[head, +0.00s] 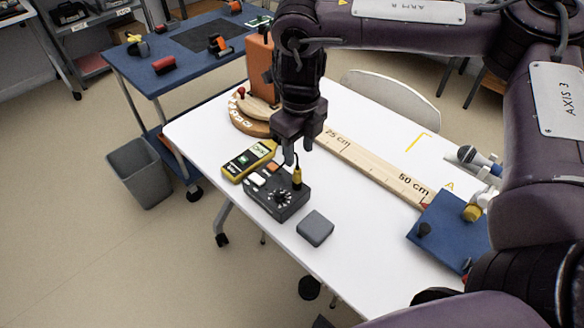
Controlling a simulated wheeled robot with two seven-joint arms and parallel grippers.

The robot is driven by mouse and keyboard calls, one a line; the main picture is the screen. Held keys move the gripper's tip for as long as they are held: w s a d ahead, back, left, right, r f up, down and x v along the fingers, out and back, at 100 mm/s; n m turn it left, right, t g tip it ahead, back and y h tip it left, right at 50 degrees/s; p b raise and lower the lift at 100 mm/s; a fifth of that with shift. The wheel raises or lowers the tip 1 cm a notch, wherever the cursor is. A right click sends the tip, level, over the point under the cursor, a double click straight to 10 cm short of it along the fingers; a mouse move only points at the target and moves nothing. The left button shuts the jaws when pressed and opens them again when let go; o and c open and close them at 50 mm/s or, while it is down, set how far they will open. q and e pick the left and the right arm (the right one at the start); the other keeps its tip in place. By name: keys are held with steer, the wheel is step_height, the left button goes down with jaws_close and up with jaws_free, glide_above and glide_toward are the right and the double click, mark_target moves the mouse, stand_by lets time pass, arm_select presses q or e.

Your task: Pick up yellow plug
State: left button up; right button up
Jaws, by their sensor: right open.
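A small yellow plug (297,175) with a thin dark stem or lead on top stands upright at the back right of a dark grey control box (291,206) on the white table. My right gripper (298,153) points down just above the plug, its fingers open around the thin stem. I cannot tell whether the fingers touch it. Nothing is visibly held. My left gripper is out of view.
A yellow multimeter (247,161) lies left of the box and a grey block (315,228) in front. A wooden ruler beam (372,169) runs behind to the right. A blue board (447,232) with knobs is at right. The table (368,257) is bare between.

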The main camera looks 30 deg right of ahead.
mark_target(297, 169)
steer(key=shift+s+d+f, duration=0.1)
steer(key=shift+f, duration=0.25)
steer(key=f+b, duration=0.1)
steer(key=f, duration=0.6)
steer(key=shift+w+b, duration=0.2)
steer(key=shift+b, duration=0.15)
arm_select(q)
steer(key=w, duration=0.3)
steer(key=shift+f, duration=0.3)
arm_select(e)
steer(key=shift+r, duration=0.1)
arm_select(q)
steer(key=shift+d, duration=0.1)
arm_select(e)
steer(key=shift+c, duration=0.3)
steer(key=shift+a, duration=0.2)
jaws_close()
